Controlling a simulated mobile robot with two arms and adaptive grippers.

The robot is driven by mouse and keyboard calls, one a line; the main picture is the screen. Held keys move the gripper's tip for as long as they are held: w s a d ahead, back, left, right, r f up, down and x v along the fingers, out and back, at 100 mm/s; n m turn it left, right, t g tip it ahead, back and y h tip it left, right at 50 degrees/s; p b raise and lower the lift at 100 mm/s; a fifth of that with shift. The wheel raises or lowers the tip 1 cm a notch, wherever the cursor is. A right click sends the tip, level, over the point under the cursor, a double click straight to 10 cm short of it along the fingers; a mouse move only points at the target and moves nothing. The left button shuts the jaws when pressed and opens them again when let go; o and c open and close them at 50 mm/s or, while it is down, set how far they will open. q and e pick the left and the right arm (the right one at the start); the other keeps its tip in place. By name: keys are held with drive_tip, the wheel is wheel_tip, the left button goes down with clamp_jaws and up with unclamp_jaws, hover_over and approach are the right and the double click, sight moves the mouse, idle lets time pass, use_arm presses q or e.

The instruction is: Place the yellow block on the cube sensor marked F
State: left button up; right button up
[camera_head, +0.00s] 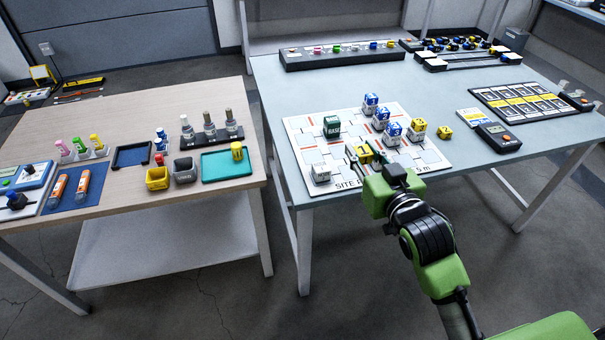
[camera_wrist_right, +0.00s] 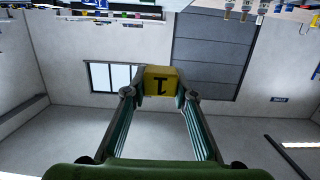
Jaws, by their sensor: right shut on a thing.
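My right gripper (camera_head: 367,153) is shut on a yellow block (camera_head: 364,156), over the front of the site mat. In the right wrist view the block (camera_wrist_right: 160,81) sits between the fingertips and shows a dark mark like a 1. Blue-and-white cubes stand on the mat: one at the back (camera_head: 370,103), one in the middle (camera_head: 380,118) and one nearer (camera_head: 391,134). A yellow-and-white cube (camera_head: 417,130) is at the right. Their letters are too small to read, so I cannot tell which is marked F. My left gripper is out of view.
The white site mat (camera_head: 298,130) also holds a green BASE block (camera_head: 331,126) and a pale cube (camera_head: 320,173). Another yellow block (camera_head: 444,132) lies right of it, near a handheld meter (camera_head: 499,138). A long dark rack (camera_head: 340,56) stands behind. The table left of the mat is clear.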

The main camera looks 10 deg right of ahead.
drive_tip(key=w+a+f, duration=0.3)
drive_tip(key=w+f, duration=0.1)
drive_tip(key=w, duration=0.5)
hover_over(321, 166)
drive_tip(key=f, duration=0.5)
drive_tip(key=shift+s+d, duration=0.2)
drive_tip(key=shift+s, duration=0.2)
drive_tip(key=shift+w+a+f, duration=0.15)
drive_tip(key=shift+w+f, duration=0.15)
drive_tip(key=shift+f, duration=1.65)
drive_tip(key=shift+f, duration=0.15)
drive_tip(key=o, duration=0.9)
drive_tip(key=shift+o, duration=0.2)
